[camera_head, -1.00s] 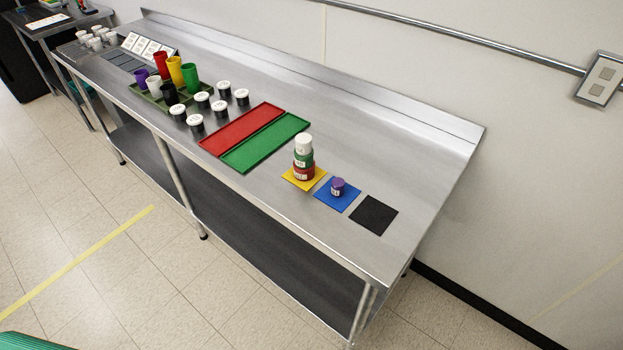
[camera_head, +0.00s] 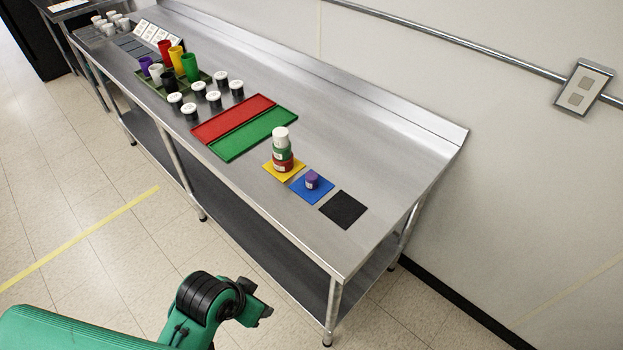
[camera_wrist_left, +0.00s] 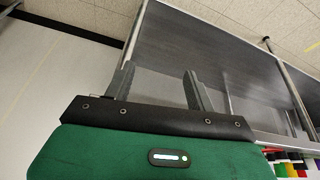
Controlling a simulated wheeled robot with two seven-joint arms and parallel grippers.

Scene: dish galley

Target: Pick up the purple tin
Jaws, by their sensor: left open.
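The small purple tin (camera_head: 312,180) stands on the blue square mat (camera_head: 301,190) near the right end of the steel table. It has a pale label on its side. My left gripper (camera_head: 262,305) is in front of the table, over the floor, well apart from the tin. In the left wrist view my left gripper (camera_wrist_left: 160,90) shows two spread fingers with nothing between them. The tin does not show clearly in that view. My right gripper is not in view.
A stack of red, green and white tins (camera_head: 282,150) stands on the yellow mat (camera_head: 271,171) just left of the tin. The black mat (camera_head: 343,209) to its right is bare. Red (camera_head: 233,117) and green (camera_head: 254,134) trays lie further left. The table's front edge lies between my arm and the tin.

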